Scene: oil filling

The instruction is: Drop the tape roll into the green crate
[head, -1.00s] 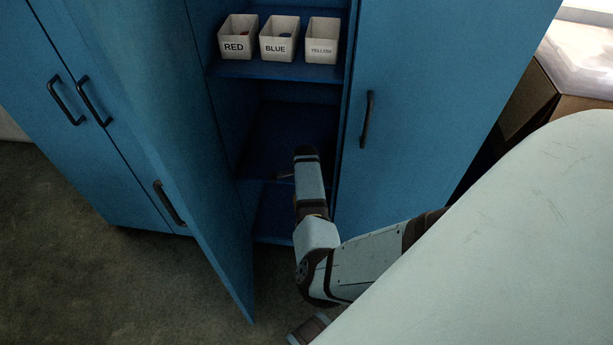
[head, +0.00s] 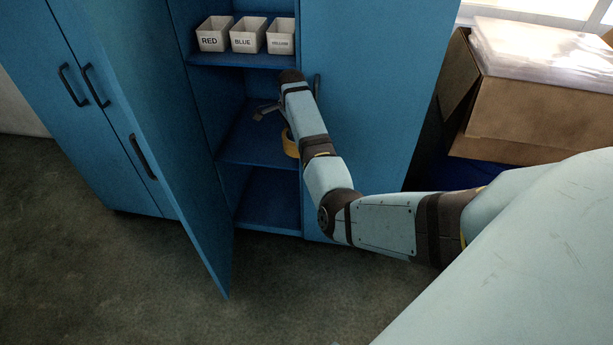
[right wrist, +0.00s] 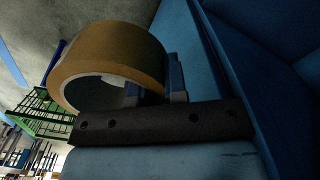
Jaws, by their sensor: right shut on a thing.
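The tape roll (right wrist: 105,60), a tan-yellow ring with a pale inner core, is held in my right gripper (right wrist: 172,80). The fingers are shut on its wall at one side. In the head view the tape roll (head: 290,144) shows partly from behind my right forearm, in front of the open cabinet's shelves. Most of my right gripper is hidden there by my arm. A green crate (right wrist: 40,120) with grid walls shows in the distance at the left of the right wrist view, partly covered by the roll. It is not in the head view. My left gripper is not in view.
The blue cabinet's open door (head: 160,150) stands left of my right arm, and a closed door (head: 370,100) is at its right. White bins labelled RED (head: 213,42), BLUE (head: 242,42) and YELLOW (head: 281,44) stand on the upper shelf. A cardboard box (head: 530,110) is at right. The floor before the cabinet is clear.

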